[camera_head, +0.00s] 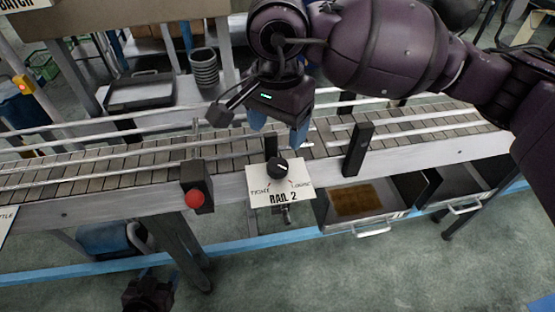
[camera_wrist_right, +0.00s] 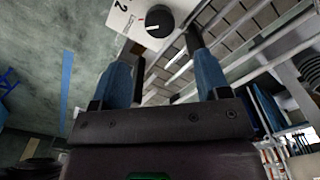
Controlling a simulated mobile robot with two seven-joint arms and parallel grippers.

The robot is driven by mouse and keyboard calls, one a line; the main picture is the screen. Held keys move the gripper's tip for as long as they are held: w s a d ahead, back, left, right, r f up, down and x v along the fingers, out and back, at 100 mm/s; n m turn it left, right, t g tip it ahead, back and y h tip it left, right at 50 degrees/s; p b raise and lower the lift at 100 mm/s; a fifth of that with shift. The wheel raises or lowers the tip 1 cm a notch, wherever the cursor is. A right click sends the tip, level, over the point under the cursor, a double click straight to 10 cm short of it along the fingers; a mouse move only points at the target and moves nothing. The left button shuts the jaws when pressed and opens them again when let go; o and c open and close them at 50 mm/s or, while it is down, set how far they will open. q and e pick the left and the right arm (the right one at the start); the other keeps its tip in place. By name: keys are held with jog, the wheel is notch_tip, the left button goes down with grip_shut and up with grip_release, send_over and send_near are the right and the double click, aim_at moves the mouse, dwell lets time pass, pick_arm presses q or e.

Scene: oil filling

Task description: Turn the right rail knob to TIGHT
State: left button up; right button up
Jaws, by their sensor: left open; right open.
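The right rail knob (camera_head: 277,168) is a round black knob with a white mark, on a white plate (camera_head: 281,198) lettered RAIL 2. The small words on the plate are blurred, the right one looking like LOOSE. The white mark lies on the knob's right side. My right gripper (camera_head: 278,128) is open and empty, its blue fingers just above the knob and apart from it. In the right wrist view the knob (camera_wrist_right: 159,20) shows beyond the fingertips, between them. My left gripper (camera_head: 148,290) is low at the bottom left, partly cut off, far from the knob.
A slatted conveyor (camera_head: 100,175) with metal side rails runs behind the plate. A red button (camera_head: 194,198) on a black box is left of it, and a black rail post (camera_head: 357,149) is right. An open drawer (camera_head: 360,205) hangs below right.

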aim_at(277, 165)
notch_tip(277, 165, down, 8)
jog(key=shift+f, duration=0.5)
jog(key=shift+c, duration=0.4)
jog(key=c, duration=0.8)
jog(key=shift+c, duration=0.2)
